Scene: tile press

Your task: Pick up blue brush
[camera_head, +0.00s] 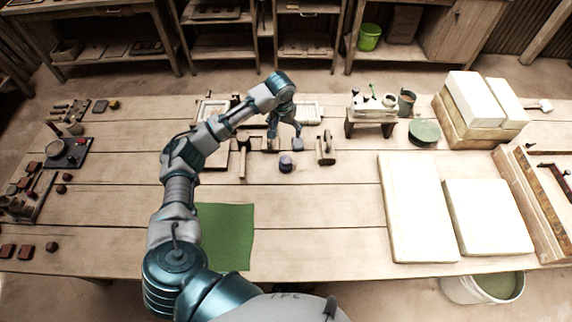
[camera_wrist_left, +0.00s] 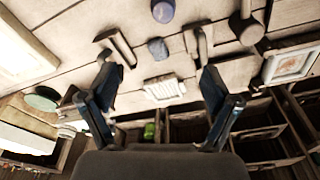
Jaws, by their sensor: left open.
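My left gripper (camera_head: 285,134) reaches over the middle of the table, open and pointing down. In the left wrist view its two fingers (camera_wrist_left: 152,44) stand wide apart with nothing between them in contact. A small blue-grey piece (camera_wrist_left: 158,48) lies on the table in the gap between the fingertips; it also shows in the head view (camera_head: 297,144), just beside the gripper. A round blue-purple object (camera_head: 286,163) stands nearer to me, and at the top of the left wrist view (camera_wrist_left: 163,11). I cannot tell for sure which of these is the blue brush. My right gripper is out of view.
A wooden tool (camera_head: 325,148) stands right of the gripper and a mallet (camera_head: 243,158) left of it. White-topped trays (camera_head: 308,113) lie behind. A green sheet (camera_head: 226,237) lies in front. Large white slabs (camera_head: 417,210) fill the right; bare boards lie between.

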